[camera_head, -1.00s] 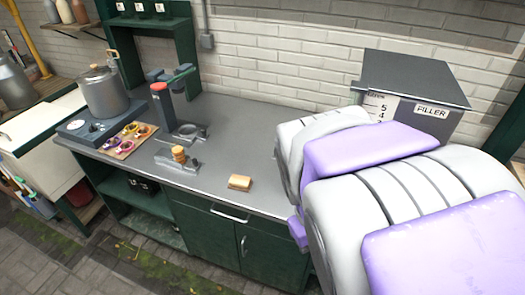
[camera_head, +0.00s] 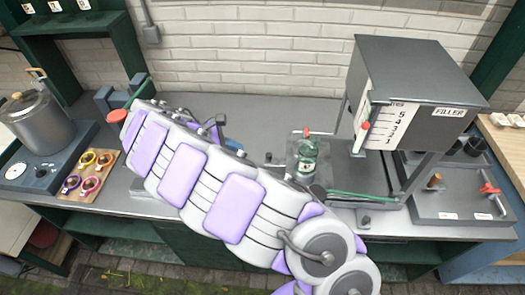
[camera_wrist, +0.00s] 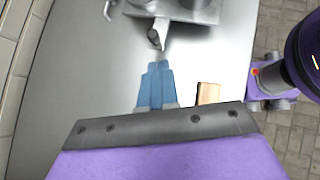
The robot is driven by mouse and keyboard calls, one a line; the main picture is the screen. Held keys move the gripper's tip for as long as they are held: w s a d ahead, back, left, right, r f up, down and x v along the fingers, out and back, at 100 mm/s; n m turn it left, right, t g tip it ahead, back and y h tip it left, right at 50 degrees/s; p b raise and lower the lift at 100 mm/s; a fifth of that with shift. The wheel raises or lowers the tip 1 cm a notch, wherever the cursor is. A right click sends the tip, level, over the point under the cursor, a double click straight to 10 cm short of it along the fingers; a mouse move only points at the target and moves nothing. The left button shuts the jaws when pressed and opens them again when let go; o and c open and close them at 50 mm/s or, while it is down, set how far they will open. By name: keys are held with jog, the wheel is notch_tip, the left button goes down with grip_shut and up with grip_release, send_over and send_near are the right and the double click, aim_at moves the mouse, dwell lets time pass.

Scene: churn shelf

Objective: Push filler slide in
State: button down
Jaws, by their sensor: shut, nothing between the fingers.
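The filler (camera_head: 410,75) is a dark grey box with a numbered scale and a "FILLER" label, raised on legs at the right of the head view. Green rails (camera_head: 362,196) run below the filler to the right of the plate. Which part is the slide is not clear, since my arm covers its near left side. My gripper (camera_wrist: 156,82) shows in the wrist view with its blue fingers together and empty, over the grey counter; my arm hides most of it in the head view.
In the wrist view a wooden block (camera_wrist: 207,94) lies right of the fingers and a grey metal fixture (camera_wrist: 172,12) is ahead. A tray (camera_head: 450,200) stands right of the filler. A pot (camera_head: 40,120) and coloured rings (camera_head: 88,172) are at the left.

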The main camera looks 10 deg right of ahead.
jog(key=a+f+n, duration=0.1)
jog(key=a+f, duration=0.1)
jog(key=a, duration=0.4)
jog(key=w+d+r+b+x, duration=0.1)
jog(key=r+b+x, duration=0.1)
jog(key=x, duration=1)
jog(key=shift+d+f+t+b, duration=0.2)
jog(key=shift+d+t+b, duration=0.1)
jog(key=shift+d+b, duration=0.35)
jog(key=shift+w, duration=0.1)
